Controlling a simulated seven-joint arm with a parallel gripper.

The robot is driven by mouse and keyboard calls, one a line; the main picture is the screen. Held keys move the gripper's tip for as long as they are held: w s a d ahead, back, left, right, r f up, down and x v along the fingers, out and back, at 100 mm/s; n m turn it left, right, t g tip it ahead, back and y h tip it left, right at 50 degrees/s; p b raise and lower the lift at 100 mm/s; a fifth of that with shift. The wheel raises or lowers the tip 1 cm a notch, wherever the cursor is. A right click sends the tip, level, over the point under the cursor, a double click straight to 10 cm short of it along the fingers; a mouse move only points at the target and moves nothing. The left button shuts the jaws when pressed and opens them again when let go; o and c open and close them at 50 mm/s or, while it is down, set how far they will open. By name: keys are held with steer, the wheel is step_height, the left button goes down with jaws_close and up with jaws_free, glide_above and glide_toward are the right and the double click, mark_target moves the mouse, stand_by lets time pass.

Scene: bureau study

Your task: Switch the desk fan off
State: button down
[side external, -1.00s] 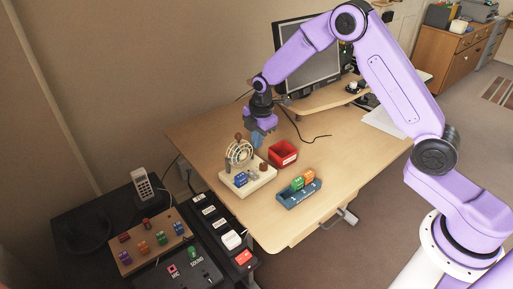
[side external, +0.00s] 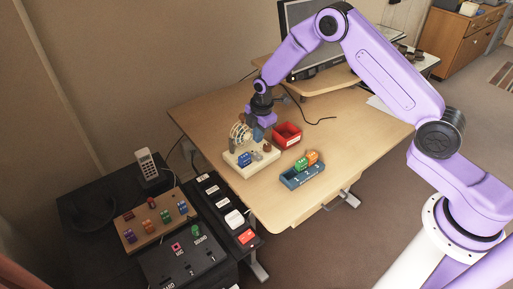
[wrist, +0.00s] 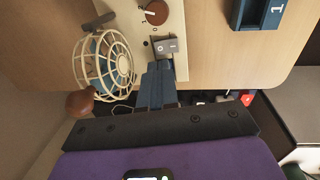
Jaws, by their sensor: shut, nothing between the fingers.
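The desk fan has a cream wire cage (side external: 238,133) and a cream base (side external: 262,162), on the desk's left part. In the wrist view the cage (wrist: 103,65) is left of the base (wrist: 177,18). A round brown knob (wrist: 155,12) with numbers around it and a grey rocker switch (wrist: 166,46) sit on the base. My gripper (side external: 258,139) is low over the base, beside the cage. In the wrist view its blue fingers (wrist: 158,68) are together, empty, with their tips close to the rocker. I cannot tell whether they touch it.
A red open box (side external: 287,141) stands right of my gripper. A blue numbered tray (side external: 303,178) with green and orange blocks is in front. The monitor (side external: 310,40) stands behind. Desk to the right is clear.

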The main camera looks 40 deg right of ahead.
mark_target(256, 154)
steer(key=f, duration=0.6)
steer(key=shift+w+f, duration=0.25)
steer(key=shift+w, duration=0.15)
steer(key=shift+f, duration=0.25)
steer(key=shift+s, duration=0.15)
steer(key=shift+s, duration=0.65)
steer(key=shift+r, duration=0.2)
